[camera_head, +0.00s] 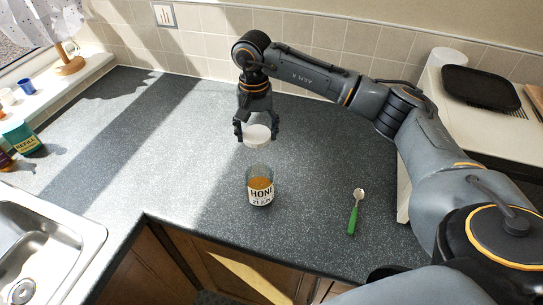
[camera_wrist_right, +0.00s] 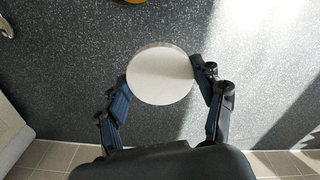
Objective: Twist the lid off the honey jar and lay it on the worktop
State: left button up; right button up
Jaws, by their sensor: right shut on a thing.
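The honey jar (camera_head: 260,190) stands upright and open on the grey worktop (camera_head: 180,205). It is clear glass with amber honey inside and a white label. My right gripper (camera_head: 257,130) is shut on the round white lid (camera_head: 257,136), behind the jar and apart from it. In the right wrist view the lid (camera_wrist_right: 160,75) sits between the two fingers of my right gripper (camera_wrist_right: 163,85), its flat face towards the camera. Whether the lid touches the worktop is hard to tell. A bit of the amber jar shows at the top edge there. My left gripper is not in view.
A green-handled spoon (camera_head: 354,215) lies right of the jar. A metal sink (camera_head: 45,250) is at the front left, with a teal refill bottle (camera_head: 22,138) behind it. A black tray (camera_head: 480,88) is at the back right. The worktop left of the jar is clear.

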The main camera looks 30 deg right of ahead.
aim_at(258, 159)
notch_tip(258, 159, down, 10)
jog(key=p, duration=0.3)
jog(key=shift+r, duration=0.15)
jog(key=shift+f, duration=0.25)
jog(key=o, duration=1.3)
jog(key=shift+r, duration=0.1)
